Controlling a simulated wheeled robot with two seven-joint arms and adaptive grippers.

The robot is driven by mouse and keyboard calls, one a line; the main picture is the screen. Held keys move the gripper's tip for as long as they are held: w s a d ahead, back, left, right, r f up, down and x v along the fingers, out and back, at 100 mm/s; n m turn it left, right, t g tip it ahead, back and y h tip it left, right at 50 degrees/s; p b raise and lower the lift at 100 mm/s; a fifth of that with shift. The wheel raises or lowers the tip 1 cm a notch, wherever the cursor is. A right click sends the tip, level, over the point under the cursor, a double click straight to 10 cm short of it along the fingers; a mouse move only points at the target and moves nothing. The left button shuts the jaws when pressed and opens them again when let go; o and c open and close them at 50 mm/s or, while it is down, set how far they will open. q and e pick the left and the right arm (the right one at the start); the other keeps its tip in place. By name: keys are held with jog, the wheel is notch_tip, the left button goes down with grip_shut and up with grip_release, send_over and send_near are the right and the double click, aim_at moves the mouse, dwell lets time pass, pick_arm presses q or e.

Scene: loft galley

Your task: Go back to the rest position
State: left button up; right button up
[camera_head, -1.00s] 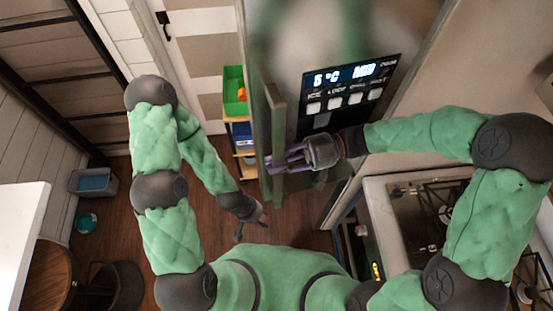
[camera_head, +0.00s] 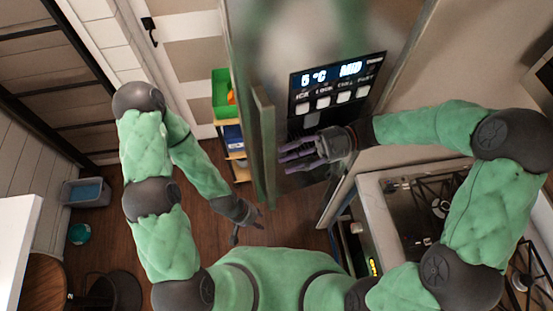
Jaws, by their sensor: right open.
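The tall grey fridge (camera_head: 310,60) fills the top middle, with a lit control panel (camera_head: 337,80) reading 5 °C and MID. Its long vertical handle (camera_head: 263,150) stands out at the left of the panel. My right gripper (camera_head: 285,155) is open and empty, just right of the handle and below the panel, its purple fingers pointing left. A narrow gap shows between fingertips and handle. My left gripper (camera_head: 249,227) hangs low over the floor near my body, below the handle's lower end, with its fingers spread and nothing between them.
A shelf with a green bin (camera_head: 222,92) and a blue box (camera_head: 233,137) stands left of the fridge. A stove (camera_head: 410,205) is under my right arm. A grey bin (camera_head: 86,192), a round stool (camera_head: 35,285) and a white counter (camera_head: 15,245) are at left. Wooden floor is open between.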

jog(key=shift+v, duration=1)
